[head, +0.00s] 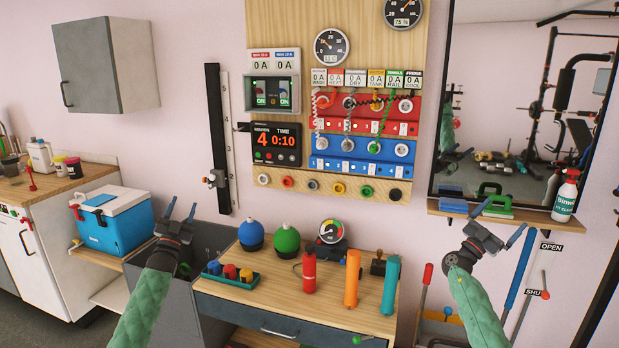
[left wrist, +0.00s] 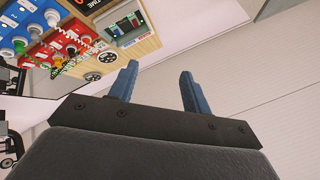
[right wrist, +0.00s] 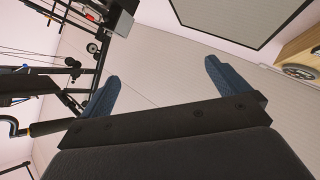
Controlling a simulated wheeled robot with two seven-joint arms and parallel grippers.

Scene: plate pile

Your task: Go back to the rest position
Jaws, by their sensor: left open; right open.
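My left gripper (head: 181,212) is raised in front of the left side of the wooden table in the head view. Its fingers stand apart with nothing between them, as the left wrist view (left wrist: 158,92) also shows. My right gripper (head: 498,220) is raised at the right, in front of the shelf below the mirror. Its fingers are also apart and empty in the right wrist view (right wrist: 158,92). Both grippers point upward and appear clear of the objects around them.
The wooden table (head: 330,312) holds a blue ball (head: 251,236), a green ball (head: 286,241), a gauge (head: 331,231) and red, orange and teal cylinders. A blue cooler (head: 112,222) stands left. A spray bottle (head: 565,197) stands on the right shelf. A plug panel (head: 335,100) hangs behind.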

